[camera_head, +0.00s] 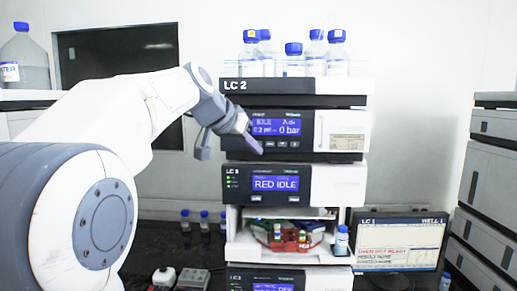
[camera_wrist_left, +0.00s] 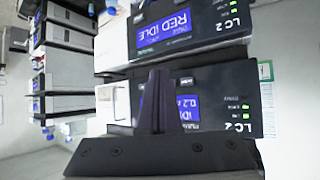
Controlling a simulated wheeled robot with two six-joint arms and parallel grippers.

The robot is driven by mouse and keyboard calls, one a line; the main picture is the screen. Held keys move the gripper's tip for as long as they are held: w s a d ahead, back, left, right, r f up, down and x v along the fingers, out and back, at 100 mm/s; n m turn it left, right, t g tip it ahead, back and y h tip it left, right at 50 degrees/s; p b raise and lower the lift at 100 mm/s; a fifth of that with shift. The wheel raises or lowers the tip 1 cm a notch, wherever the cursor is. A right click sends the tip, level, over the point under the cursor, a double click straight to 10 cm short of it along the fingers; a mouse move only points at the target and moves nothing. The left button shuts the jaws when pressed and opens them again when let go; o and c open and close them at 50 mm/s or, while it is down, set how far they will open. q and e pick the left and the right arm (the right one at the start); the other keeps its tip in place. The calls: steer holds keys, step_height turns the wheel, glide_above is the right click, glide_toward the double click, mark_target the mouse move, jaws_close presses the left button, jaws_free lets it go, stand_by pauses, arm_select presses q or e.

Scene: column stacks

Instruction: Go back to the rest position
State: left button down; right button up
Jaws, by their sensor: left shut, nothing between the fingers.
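My left arm comes in from the left in the head view, and its gripper (camera_head: 256,146) is in front of the LC stack, near the seam between the upper pump module (camera_head: 290,128) and the module reading RED IDLE (camera_head: 276,183). The fingers are shut with nothing between them. In the left wrist view the shut dark fingers (camera_wrist_left: 154,100) point at the stack's front, which appears rotated. I cannot tell whether the fingertips touch the panel. My right gripper is in neither view.
Several blue-capped bottles (camera_head: 293,58) stand on top of the stack. An open bay (camera_head: 290,238) holds coloured racks, with a small bottle (camera_head: 341,241) at its right. A monitor (camera_head: 400,241) stands right of the stack, and a grey instrument tower (camera_head: 490,185) stands at the far right.

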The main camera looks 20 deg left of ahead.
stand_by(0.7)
arm_select(q)
steer(key=s+d+f+m+g+b, duration=0.1)
steer(key=s+d+f+g, duration=0.1)
steer(key=s+d+f, duration=0.35)
steer(key=s+d+f+g+h+b, duration=0.1)
steer(key=s+d+f+g+b, duration=0.15)
steer(key=d+f, duration=0.5)
steer(key=s+d+f+m+g, duration=0.1)
steer(key=s+d+f, duration=0.3)
steer(key=f, duration=0.5)
steer(key=s+f+m+g+y+b, duration=0.2)
steer(key=s+f+g, duration=0.3)
steer(key=s+f, duration=1.4)
steer(key=s+d+b, duration=0.1)
steer(key=s, duration=0.2)
steer(key=shift+s+y, duration=0.25)
steer(key=shift+y, duration=0.15)
